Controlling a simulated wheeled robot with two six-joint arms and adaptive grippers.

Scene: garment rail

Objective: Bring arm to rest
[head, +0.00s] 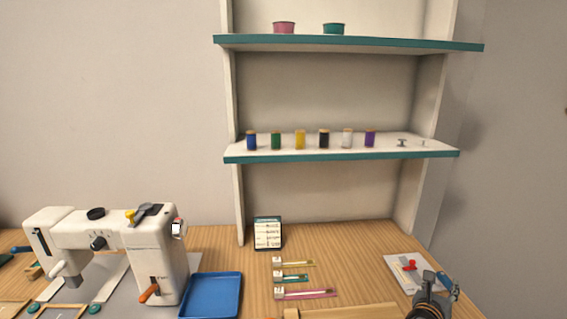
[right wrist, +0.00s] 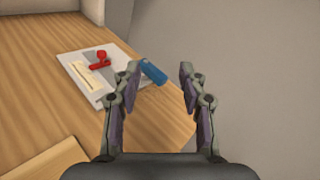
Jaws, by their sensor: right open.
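My right gripper (head: 432,293) is at the lower right of the head view, near the right end of the wooden table (head: 220,248). In the right wrist view my right gripper (right wrist: 158,72) has its two fingers apart with nothing between them. Its fingers point toward the table's right edge, close to a white board (right wrist: 88,72) with a red piece (right wrist: 100,61) on it and a blue object (right wrist: 153,72) at its side. My left gripper does not show in either view.
A white sewing machine (head: 160,262) stands at the left, with a blue tray (head: 212,294) beside it. A shelf unit (head: 340,155) holds several spools and two small pots. A small card (head: 267,233) stands below it. Bare floor or wall (right wrist: 260,90) lies right of the table edge.

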